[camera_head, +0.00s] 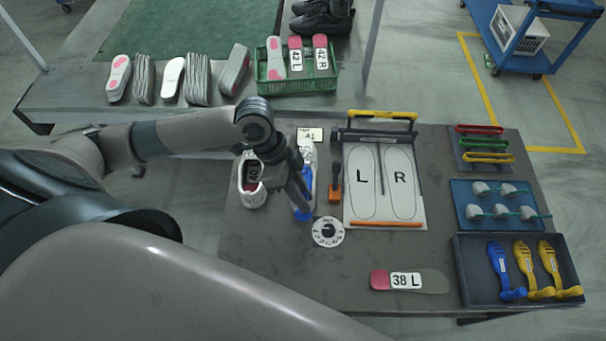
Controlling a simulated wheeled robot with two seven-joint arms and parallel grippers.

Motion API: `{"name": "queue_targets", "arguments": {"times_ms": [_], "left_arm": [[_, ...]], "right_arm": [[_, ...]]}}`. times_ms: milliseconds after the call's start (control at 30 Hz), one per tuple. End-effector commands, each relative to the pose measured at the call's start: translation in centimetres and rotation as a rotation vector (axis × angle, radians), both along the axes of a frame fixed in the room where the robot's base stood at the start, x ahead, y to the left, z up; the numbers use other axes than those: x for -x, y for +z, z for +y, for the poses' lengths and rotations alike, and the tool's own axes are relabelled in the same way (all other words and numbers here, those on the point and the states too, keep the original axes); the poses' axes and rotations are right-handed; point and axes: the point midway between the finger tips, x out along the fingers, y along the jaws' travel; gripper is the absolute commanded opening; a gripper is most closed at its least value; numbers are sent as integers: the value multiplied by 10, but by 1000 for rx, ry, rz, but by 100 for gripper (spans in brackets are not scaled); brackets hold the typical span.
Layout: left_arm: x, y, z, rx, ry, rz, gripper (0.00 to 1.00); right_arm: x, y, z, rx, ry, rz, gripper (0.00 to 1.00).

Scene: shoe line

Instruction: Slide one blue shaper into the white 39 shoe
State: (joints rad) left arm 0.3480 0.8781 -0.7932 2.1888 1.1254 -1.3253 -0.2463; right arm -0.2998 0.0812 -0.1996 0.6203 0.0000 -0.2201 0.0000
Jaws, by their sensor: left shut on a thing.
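My left gripper (299,196) comes in from the left and points down over the table. It is shut on a blue shaper (306,205), part of which the fingers hide. A white shoe (252,197) with a dark inside and a number label stands just left of the gripper; the label is too small to read surely. A second white shape (308,153), maybe another shoe, shows behind the gripper and is partly hidden. Another blue shaper (507,273) lies in the dark tray (470,296) at the right. My right gripper is not in view.
Two yellow shapers (533,270) share the dark tray. An L/R board (384,211), an orange-handled tool (335,182) and a round white dial (328,231) are right of the gripper. A 38 L insole (408,281) lies in front. The front left table is clear.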

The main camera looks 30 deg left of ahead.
Motion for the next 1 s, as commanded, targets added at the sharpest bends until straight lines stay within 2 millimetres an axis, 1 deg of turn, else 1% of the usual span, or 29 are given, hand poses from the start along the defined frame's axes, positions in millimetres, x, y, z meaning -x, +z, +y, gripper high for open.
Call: {"name": "queue_targets", "arguments": {"times_ms": [267,467,733,1000], "left_arm": [[-3,-5,1,9,1,17,0],[-8,-13,4,23,3,44,0],[-15,-28,8,46,2,86,0],[-30,-29,16,85,4,160,0]], "right_arm": [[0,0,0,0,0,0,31],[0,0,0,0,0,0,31],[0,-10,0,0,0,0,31],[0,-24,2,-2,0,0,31]]}}
